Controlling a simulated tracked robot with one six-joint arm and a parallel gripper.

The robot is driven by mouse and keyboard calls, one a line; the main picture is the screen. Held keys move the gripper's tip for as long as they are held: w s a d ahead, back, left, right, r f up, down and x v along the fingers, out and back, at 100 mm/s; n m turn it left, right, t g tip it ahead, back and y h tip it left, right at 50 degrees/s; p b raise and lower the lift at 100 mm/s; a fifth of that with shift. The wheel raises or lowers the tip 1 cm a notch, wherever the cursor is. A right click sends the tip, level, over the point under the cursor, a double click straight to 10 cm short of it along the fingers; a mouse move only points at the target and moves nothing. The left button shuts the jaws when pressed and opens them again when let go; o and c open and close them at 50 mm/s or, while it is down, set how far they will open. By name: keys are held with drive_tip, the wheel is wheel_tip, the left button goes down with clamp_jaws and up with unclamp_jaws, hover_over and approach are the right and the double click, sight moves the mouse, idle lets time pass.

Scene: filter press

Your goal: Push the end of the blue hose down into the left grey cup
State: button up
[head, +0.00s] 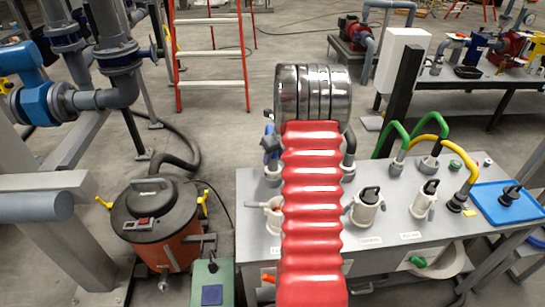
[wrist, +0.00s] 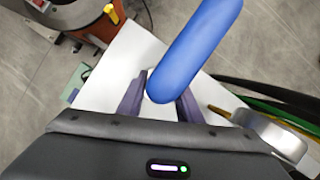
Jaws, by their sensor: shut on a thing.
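In the wrist view the blue hose (wrist: 200,45) runs from the top centre down between the two fingers of my gripper (wrist: 163,98). The gripper is shut on it. The hose's rounded lower part shows just above the dark wrist housing. In the head view my red arm hides the gripper and most of the hose. A grey cup (head: 272,174) stands on the grey bench at the left edge of my arm, partly hidden. I cannot tell whether the hose end touches a cup.
On the bench (head: 390,258), green (head: 393,131) and yellow (head: 432,141) hoses stand in grey cups to the right. Cream fittings with black handles (head: 368,206) stand in front. A blue tray (head: 507,205) lies at the right. An orange drum vacuum (head: 158,225) stands left.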

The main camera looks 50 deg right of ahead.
drive_tip(key=shift+f, duration=0.25)
drive_tip(key=o, duration=1.4)
drive_tip(key=shift+c, duration=0.2)
drive_tip(key=v, duration=1.3)
drive_tip(key=shift+s+r, duration=0.15)
drive_tip(key=shift+r, duration=0.15)
